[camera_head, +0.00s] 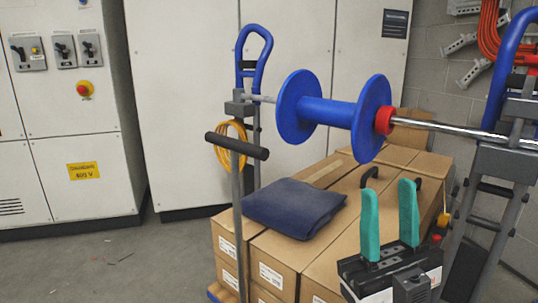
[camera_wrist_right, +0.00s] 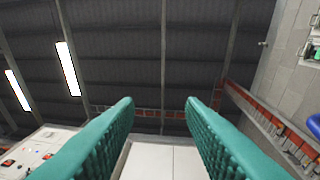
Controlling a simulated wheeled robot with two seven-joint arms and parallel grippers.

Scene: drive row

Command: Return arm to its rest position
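My right gripper (camera_head: 390,222) stands upright at the lower right of the head view, in front of the cardboard boxes. Its two green fingers are apart with nothing between them. In the right wrist view the open fingers (camera_wrist_right: 160,115) point up toward the dark ceiling, with a white cabinet (camera_wrist_right: 160,160) below between them. My left gripper is not in the head view.
A blue spool (camera_head: 335,112) hangs on a steel bar between blue-topped stands. Cardboard boxes (camera_head: 285,255) with a folded dark blue cloth (camera_head: 293,207) lie behind my right gripper. A black-gripped handle (camera_head: 237,146) stands left. Grey floor (camera_head: 110,262) at left is mostly clear.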

